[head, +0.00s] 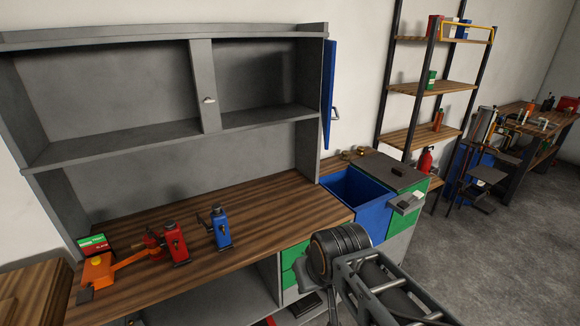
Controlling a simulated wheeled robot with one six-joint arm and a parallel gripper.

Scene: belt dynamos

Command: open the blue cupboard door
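The blue cupboard door (329,92) is at the right end of the grey wall cupboard (120,140) above the workbench. It stands swung out from the cupboard front and shows nearly edge-on, leaving the right compartment open to view. A light bar handle (335,114) is on its outer side, near the lower part. Nothing touches the door. Part of my arm (375,285) reaches in from the lower right, below and to the right of the door and well apart from it. I cannot make out my gripper's fingers.
A narrow grey panel with a small handle stands mid-cupboard (205,88). Red (174,240) and blue (220,228) devices and an orange tool (98,272) are on the wooden bench (250,205). An open blue drawer (362,188) sits below the door. Shelving (420,88) stands right.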

